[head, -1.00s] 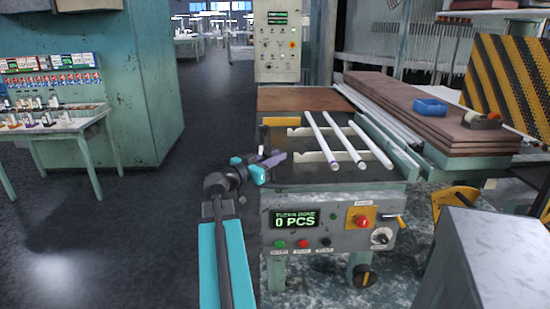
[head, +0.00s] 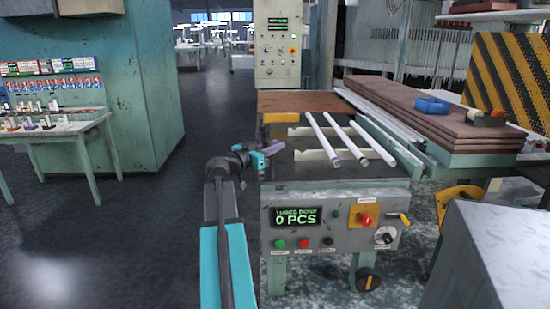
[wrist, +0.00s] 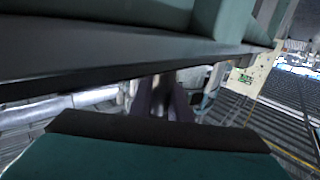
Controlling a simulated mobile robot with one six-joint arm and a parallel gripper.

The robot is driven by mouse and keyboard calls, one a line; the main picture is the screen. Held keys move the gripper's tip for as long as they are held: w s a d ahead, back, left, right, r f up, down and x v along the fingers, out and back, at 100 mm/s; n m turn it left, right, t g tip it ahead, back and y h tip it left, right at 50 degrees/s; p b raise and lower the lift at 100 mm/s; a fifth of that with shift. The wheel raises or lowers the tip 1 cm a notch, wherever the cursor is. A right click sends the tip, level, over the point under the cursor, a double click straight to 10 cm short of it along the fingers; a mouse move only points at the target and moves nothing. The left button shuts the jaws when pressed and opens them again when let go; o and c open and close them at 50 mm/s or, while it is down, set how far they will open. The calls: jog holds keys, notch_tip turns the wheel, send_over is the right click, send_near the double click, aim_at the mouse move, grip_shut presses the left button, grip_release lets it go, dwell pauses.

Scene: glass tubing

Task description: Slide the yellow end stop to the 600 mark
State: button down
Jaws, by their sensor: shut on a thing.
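The yellow end stop (head: 280,118) is at the far left of the machine bed in the head view, by the brown board. My gripper (head: 284,146) is at the left edge of the bed, nearer than the yellow block and apart from it in the picture. Its purple fingers also show in the wrist view (wrist: 165,100), below a dark edge. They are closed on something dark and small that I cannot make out. No scale or 600 mark is readable.
Several white glass tubes (head: 323,140) lie across pale notched supports (head: 315,155) on the bed. The front panel (head: 335,225) has a display and buttons. Floor left of the machine is clear.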

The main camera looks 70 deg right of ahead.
jog(key=w+d+b, duration=0.1)
jog(key=d, duration=0.1)
jog(key=d+b, duration=0.2)
jog(key=w+d+b, duration=0.1)
jog(key=d, duration=0.2)
jog(key=shift+w, duration=0.35)
jog(key=shift+w+d+b, duration=0.15)
jog(key=shift+d+b, duration=0.25)
jog(key=shift+d, duration=0.05)
jog(key=shift+d+r, duration=0.1)
jog(key=shift+w+r, duration=0.1)
jog(key=c, duration=1.6)
grip_release()
jog(key=shift+d, duration=0.15)
jog(key=shift+c, duration=0.2)
jog(key=shift+a+f, duration=0.2)
jog(key=v, duration=1.3)
jog(key=shift+a+p, duration=0.3)
jog(key=shift+p, duration=0.05)
